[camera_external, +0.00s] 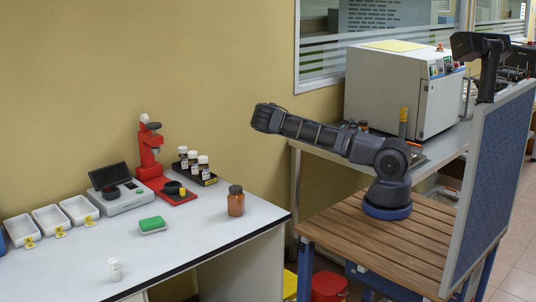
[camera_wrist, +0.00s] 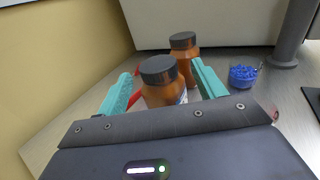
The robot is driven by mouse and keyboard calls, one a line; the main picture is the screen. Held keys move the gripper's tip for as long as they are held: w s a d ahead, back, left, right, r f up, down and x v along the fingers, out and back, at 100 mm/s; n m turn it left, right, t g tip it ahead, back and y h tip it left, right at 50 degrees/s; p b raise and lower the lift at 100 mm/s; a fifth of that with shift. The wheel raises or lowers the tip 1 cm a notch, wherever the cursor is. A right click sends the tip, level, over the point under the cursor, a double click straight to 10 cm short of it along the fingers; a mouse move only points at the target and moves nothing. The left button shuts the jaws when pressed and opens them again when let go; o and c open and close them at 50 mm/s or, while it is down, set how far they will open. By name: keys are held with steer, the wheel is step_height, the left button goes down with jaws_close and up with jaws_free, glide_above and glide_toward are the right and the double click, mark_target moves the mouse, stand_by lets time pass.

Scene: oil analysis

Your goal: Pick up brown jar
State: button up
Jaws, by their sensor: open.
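In the wrist view, a brown jar (camera_wrist: 164,94) with a dark grey lid stands upright between the two teal fingers of my gripper (camera_wrist: 160,73). The fingers are apart, with visible room at the jar's sides; its lower part is hidden by my gripper body. A second brown jar (camera_wrist: 185,57) with a dark lid stands just behind it, near the right fingertip. In the external view, another brown jar (camera_external: 236,203) stands alone on the white table. My gripper cannot be made out there, behind my arm.
A bowl of blue pieces (camera_wrist: 243,76) and a grey post (camera_wrist: 290,38) stand right of the jars. A pale machine (camera_wrist: 220,22) closes off the back; it also shows in the external view (camera_external: 392,90). A yellow wall (camera_wrist: 60,50) lies left.

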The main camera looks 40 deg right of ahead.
mark_target(352, 126)
steer(key=shift+x, duration=1.9)
steer(key=shift+w+r, duration=0.1)
steer(key=shift+r, duration=0.05)
jaws_close()
steer(key=shift+r, duration=0.1)
step_height(352, 126, up, 20)
